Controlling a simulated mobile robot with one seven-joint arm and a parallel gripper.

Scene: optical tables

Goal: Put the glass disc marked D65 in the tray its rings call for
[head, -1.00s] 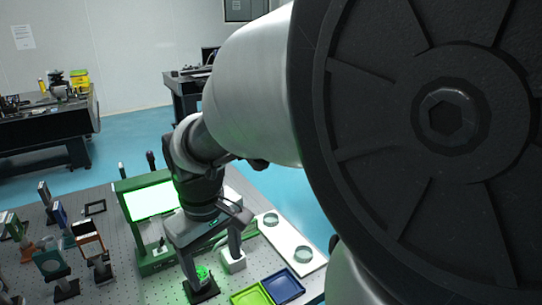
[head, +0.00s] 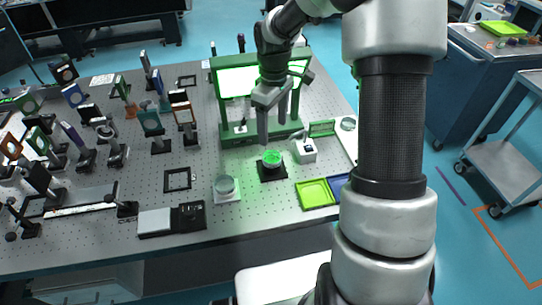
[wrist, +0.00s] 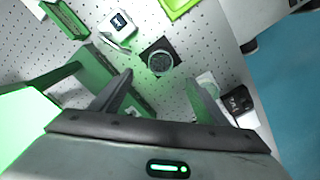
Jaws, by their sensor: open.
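A round glass disc (head: 271,157) sits on a small black square stand (head: 271,176), lit green in the head view. It also shows in the wrist view (wrist: 160,63), clear, just beyond my fingertips. I cannot read any marking on it. My gripper (head: 273,126) is open and empty, above and behind the disc, with its two fingers apart; in the wrist view the fingers (wrist: 158,78) lie apart on either side below the disc. A green tray (head: 317,195) and a blue tray (head: 337,186), partly hidden by my arm, lie right of the stand.
A green frame with a lit panel (head: 236,83) stands behind. A white block with a dark display (head: 304,151) is right of the stand. Another glass disc (head: 225,184) rests on a white pad at front left. Mounted optics crowd the left; a black frame (head: 179,179) lies flat.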

